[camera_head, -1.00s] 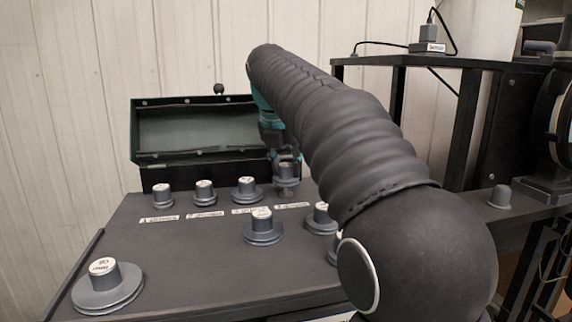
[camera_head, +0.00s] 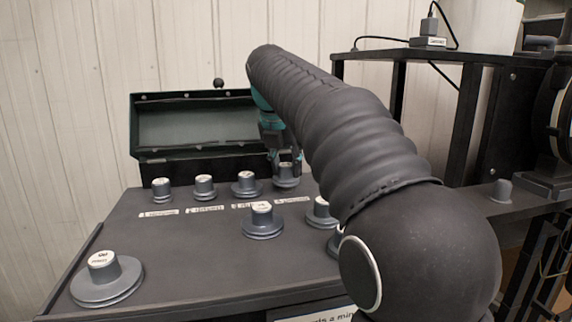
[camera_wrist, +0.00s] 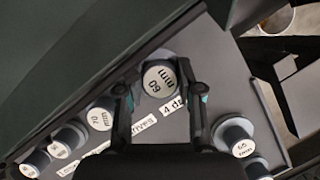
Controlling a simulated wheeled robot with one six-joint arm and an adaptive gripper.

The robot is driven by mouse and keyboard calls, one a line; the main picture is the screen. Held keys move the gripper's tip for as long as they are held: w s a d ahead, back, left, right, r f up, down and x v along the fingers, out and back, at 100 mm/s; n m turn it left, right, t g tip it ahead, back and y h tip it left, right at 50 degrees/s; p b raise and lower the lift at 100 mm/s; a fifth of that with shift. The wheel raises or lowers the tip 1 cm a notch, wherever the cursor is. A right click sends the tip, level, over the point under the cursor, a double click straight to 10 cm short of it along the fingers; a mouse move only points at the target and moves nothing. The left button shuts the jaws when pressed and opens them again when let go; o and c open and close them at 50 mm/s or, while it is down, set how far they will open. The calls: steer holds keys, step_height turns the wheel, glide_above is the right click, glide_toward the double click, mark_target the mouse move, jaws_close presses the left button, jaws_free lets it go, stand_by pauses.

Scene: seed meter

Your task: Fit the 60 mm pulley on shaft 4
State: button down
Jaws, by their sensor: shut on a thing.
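The 60 mm pulley (camera_wrist: 160,80), grey with a white label on its hub, is between the two fingers of my gripper (camera_wrist: 160,92) in the wrist view. My gripper is shut on its hub. In the head view the pulley (camera_head: 286,173) is at the right end of the back row, with my gripper (camera_head: 285,160) above and around it. Its flange appears low, at about the level of the row's other pulleys. Shaft 4 is hidden under the pulley, so I cannot tell how fully it is seated. A label beginning with 4 (camera_wrist: 172,103) lies in front.
Three pulleys stand to the left in the row, including the 70 mm one (camera_wrist: 101,117). Loose pulleys stand nearer, including the 65 mm one (camera_wrist: 238,146) and a large one (camera_head: 106,280). An open dark box (camera_head: 193,127) stands behind. Free tabletop (camera_head: 185,250) lies at front centre.

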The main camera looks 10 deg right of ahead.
steer(key=shift+f+b, duration=0.3)
steer(key=shift+f, duration=0.3)
stand_by(0.3)
steer(key=c, duration=0.7)
jaws_free()
steer(key=v, duration=1.2)
